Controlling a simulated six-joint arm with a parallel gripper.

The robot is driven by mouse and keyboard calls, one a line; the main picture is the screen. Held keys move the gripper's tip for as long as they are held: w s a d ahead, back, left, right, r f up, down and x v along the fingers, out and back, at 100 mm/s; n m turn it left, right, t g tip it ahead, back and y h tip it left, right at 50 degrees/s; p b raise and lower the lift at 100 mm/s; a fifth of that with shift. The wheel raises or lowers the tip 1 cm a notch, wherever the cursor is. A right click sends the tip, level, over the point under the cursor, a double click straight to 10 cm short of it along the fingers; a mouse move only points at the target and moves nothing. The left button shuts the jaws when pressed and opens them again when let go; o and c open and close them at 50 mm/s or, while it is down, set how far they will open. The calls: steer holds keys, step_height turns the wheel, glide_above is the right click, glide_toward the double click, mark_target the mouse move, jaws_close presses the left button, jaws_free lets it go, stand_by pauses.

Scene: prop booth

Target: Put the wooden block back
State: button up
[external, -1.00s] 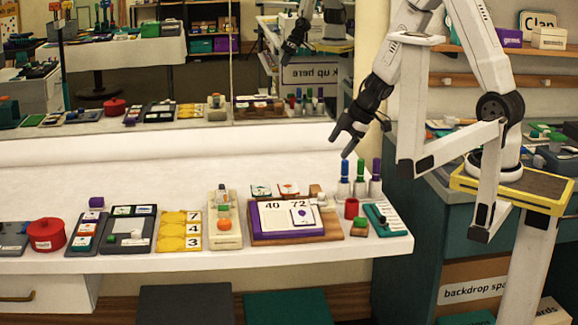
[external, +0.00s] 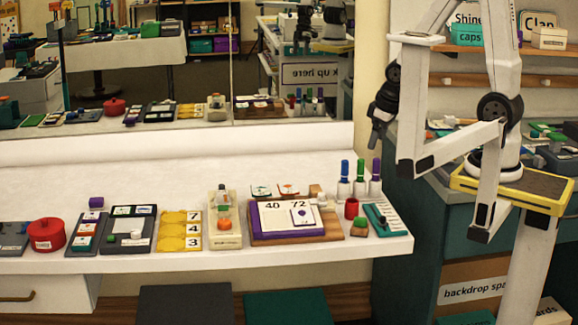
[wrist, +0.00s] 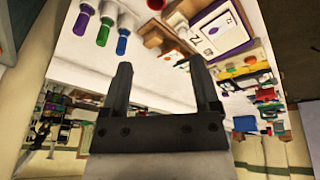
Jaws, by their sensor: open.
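A plain wooden block (external: 315,190) shows at the back right of the wooden tray (external: 334,232), behind a white knob; whether it sits on the tray or on the table I cannot tell. A small wooden block with a green top (external: 359,229) stands on the white table, right of the tray. Which of them the task means is unclear. My gripper (external: 373,143) hangs in the air beyond the table's right end, fingers down and apart from everything on it. In the wrist view my gripper (wrist: 158,66) is open, with nothing between its fingers.
Three capped markers (external: 359,180) stand at the table's right end, behind a red cup (external: 351,208) and a teal board (external: 388,219). Number cards (external: 275,217) lie on the tray. The table's back strip (external: 150,180) is clear; a mirror stands behind.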

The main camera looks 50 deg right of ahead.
steer(key=shift+s+a+m+g+y, duration=0.2)
steer(key=shift+s+a+m, duration=0.15)
steer(key=shift+s, duration=0.25)
steer(key=shift+s+a+m+g+y, duration=0.1)
steer(key=shift+s+a+m+g, duration=0.1)
steer(key=shift+s+a+m, duration=0.25)
steer(key=shift+s+d, duration=0.1)
stand_by(0.4)
